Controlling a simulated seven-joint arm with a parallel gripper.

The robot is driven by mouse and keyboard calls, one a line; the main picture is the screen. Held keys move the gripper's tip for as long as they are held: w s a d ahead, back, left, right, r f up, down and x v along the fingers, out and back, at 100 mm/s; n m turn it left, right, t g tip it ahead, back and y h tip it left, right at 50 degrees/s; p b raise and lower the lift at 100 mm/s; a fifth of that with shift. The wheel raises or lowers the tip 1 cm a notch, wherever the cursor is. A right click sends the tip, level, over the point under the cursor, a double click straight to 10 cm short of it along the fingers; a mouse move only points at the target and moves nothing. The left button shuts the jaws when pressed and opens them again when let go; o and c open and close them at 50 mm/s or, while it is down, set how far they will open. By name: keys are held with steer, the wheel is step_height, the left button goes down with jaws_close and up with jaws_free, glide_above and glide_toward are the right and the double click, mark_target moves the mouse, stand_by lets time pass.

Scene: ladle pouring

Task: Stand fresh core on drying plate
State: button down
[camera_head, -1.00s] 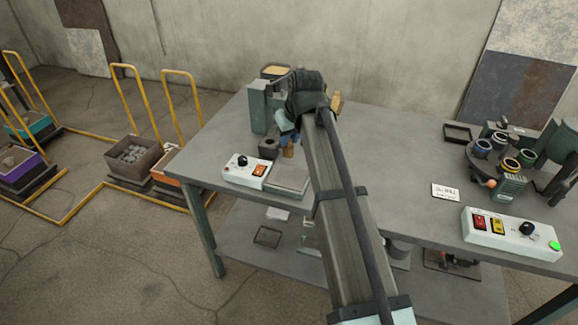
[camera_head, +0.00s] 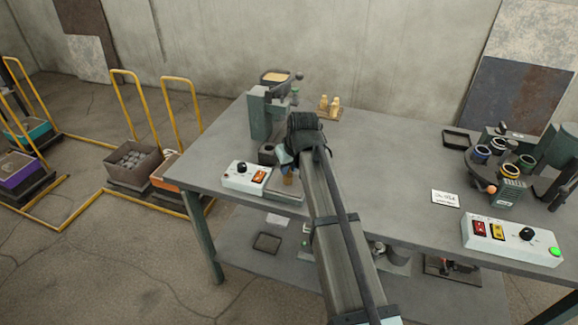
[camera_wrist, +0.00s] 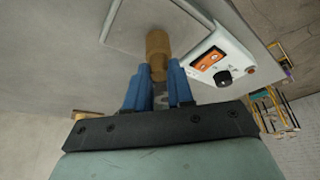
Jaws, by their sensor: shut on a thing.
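My gripper (camera_head: 288,163) is shut on a tan-brown cylindrical core (camera_head: 288,178), its blue fingers either side of it. The core also shows in the wrist view (camera_wrist: 157,45), sticking out beyond the fingertips. A flat grey plate (camera_head: 285,196) lies at the table's front edge, partly hidden by my arm. The wrist view shows its bare surface (camera_wrist: 130,22) beside the core. I cannot tell whether the core touches the plate. A small tan board (camera_head: 322,116) with light tan upright cores (camera_head: 335,102) stands at the back of the table.
A white control box (camera_head: 245,177) with an orange switch and knob stands left of the plate. Behind is a grey-green machine (camera_head: 260,118) with a sand-filled tray. A turntable with several cups (camera_head: 497,165) and another control box (camera_head: 510,236) are at right. The middle table is clear.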

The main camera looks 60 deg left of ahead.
steer(key=shift+f, duration=0.15)
steer(key=c, duration=1)
jaws_free()
steer(key=v, duration=1.2)
